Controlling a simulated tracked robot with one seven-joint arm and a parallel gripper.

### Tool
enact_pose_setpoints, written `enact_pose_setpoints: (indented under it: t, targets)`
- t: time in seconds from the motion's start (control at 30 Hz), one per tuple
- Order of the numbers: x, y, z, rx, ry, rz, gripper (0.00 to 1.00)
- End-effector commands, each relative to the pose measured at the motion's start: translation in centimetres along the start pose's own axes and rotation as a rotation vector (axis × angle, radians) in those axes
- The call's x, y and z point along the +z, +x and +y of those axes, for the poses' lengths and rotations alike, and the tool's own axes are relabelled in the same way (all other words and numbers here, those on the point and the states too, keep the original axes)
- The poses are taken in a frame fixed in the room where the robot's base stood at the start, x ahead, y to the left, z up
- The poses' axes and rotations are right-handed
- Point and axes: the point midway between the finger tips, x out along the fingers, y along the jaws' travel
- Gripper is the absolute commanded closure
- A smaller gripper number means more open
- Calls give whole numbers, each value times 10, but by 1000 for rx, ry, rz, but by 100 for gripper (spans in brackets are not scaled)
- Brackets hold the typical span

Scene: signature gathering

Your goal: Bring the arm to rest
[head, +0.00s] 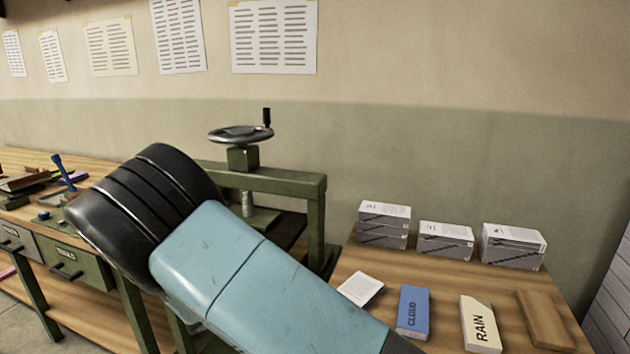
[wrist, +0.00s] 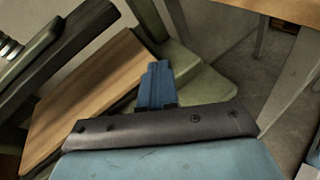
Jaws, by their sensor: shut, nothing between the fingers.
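My arm crosses the middle of the head view, a light-blue link with a black ribbed joint at its upper left end. It hides part of the workbench and the press. My gripper is hidden or out of frame there. In the wrist view my gripper (wrist: 157,85) shows its blue fingers together beyond a dark bar, with nothing between them. Past the fingers are a green metal base (wrist: 205,85) and a wooden board (wrist: 85,95). I cannot tell how far the fingertips are from them.
A green press (head: 265,178) with a handwheel stands behind my arm. The right table (head: 400,283) holds stacks of printed blocks (head: 445,240), a blue CLOUD block (head: 412,312), a RAIN block (head: 480,325) and a wooden block (head: 545,318). A cluttered workbench (head: 25,215) is at left.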

Motion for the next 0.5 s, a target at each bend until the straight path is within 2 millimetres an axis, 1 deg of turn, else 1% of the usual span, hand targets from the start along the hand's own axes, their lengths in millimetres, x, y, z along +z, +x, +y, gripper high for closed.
enact_pose_setpoints:
  t: [0.03, 0.2, 0.3, 0.5]
  targets:
    - [17, 10, -6, -50, 45, 24, 100]
    - [61, 34, -28, -199, 186, 98, 100]
    - [87, 46, -42, -282, 270, 137, 100]
    - [137, 63, -72, -438, 442, 211, 100]
